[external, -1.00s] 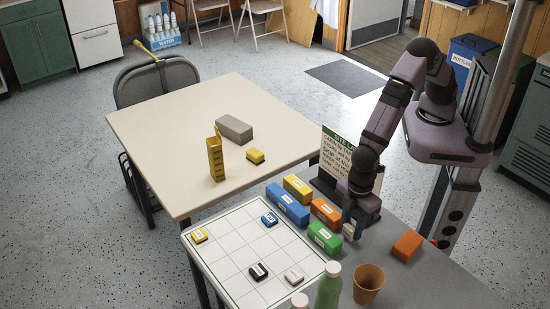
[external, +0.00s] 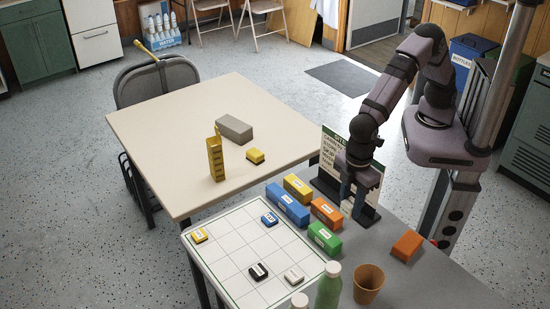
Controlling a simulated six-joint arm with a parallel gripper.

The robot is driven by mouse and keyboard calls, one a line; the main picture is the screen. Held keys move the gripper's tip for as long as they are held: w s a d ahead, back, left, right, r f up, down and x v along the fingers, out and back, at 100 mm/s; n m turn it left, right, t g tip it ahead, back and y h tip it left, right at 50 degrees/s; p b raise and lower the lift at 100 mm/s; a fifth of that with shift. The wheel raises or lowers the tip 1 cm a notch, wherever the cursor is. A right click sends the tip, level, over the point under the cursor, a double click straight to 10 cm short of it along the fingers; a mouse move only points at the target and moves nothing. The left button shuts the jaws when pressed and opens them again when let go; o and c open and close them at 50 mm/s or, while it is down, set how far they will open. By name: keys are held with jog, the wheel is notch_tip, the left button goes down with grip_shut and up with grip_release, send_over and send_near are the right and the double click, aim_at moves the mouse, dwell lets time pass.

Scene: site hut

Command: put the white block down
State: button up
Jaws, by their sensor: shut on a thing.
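My gripper (external: 354,208) is shut on a small white block (external: 347,207), behind the orange block and in front of the sign. Only part of the white block shows between the fingers. I cannot tell whether it touches the grey table. Another small white piece (external: 294,277) with a dark label lies on the white gridded board (external: 232,252), next to a black piece (external: 259,272).
Blue (external: 288,206), yellow (external: 298,188), orange (external: 326,212) and green (external: 324,238) blocks stand close left of my gripper. A sign (external: 344,160) stands behind it. A bottle (external: 328,288) and brown cup (external: 368,284) stand in front. Another orange block (external: 407,246) lies right.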

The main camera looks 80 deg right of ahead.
jog(key=w+d+m, duration=0.1)
jog(key=w+d, duration=0.2)
jog(key=w+d+f+m, duration=0.1)
jog(key=w+d, duration=0.1)
jog(key=d, duration=0.1)
jog(key=w+d+m, duration=0.1)
jog(key=w+d, duration=0.2)
jog(key=shift+w+d+f, duration=0.3)
jog(key=shift+w+d, duration=0.05)
jog(key=w+d+m, duration=0.5)
jog(key=d, duration=0.6)
jog(key=w+d+r+m, duration=0.1)
jog(key=w+d+m, duration=0.3)
jog(key=d, duration=0.8)
jog(key=w+d+r+m+b, duration=0.1)
jog(key=w+d+m, duration=0.4)
jog(key=d, duration=0.7)
jog(key=shift+w+d+m, duration=0.2)
jog(key=shift+w+m, duration=0.1)
jog(key=shift+w, duration=0.15)
jog(key=shift+f, duration=0.15)
jog(key=shift+f+p, duration=0.95)
jog(key=shift+f, duration=3.95)
jog(key=shift+f, duration=0.1)
